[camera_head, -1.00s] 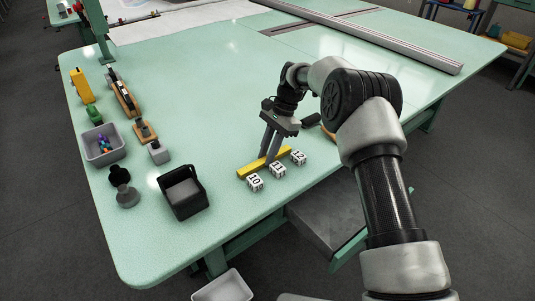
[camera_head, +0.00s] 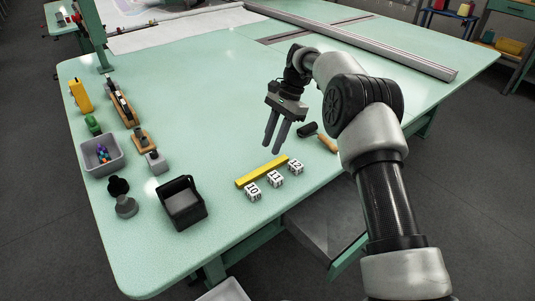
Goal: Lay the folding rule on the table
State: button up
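The folding rule (camera_head: 262,172) is a yellow bar lying flat on the green table (camera_head: 222,110), just behind a row of white numbered cubes. My gripper (camera_head: 272,150) is above the table behind the rule, its two dark fingers pointing down and apart. Nothing shows between the fingers, and the gripper is clear of the rule.
White cubes marked 10 (camera_head: 253,192), 11 (camera_head: 275,179) and 12 (camera_head: 296,166) stand near the front edge. A black bin (camera_head: 182,203) is at left, with a grey tray (camera_head: 101,153) beyond it. A dark roller with an orange handle (camera_head: 327,143) lies at right. The table's middle is clear.

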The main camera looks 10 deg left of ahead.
jog(key=shift+p+v, duration=0.35)
jog(key=shift+v, duration=1.7)
jog(key=s+d+r+n+t, duration=0.1)
jog(key=s+d+r+t, duration=0.1)
jog(key=s+d+r, duration=0.35)
jog(key=s+d+r+n+t+h, duration=0.1)
jog(key=s+d+r+n, duration=0.15)
jog(key=r, duration=0.55)
jog(key=s+d+r+n+t, duration=0.1)
jog(key=s+d+r+t, duration=0.2)
jog(key=r, duration=0.4)
jog(key=s+d+f+n+t+h, duration=0.1)
jog(key=s+d+n, duration=0.1)
jog(key=s+d, duration=0.4)
jog(key=s+d+f+n+t+h, duration=0.1)
jog(key=s+d, duration=0.6)
jog(key=s, duration=1)
jog(key=shift+f+n+t, duration=0.45)
jog(key=shift+f+t, duration=0.05)
jog(key=shift+f, duration=0.25)
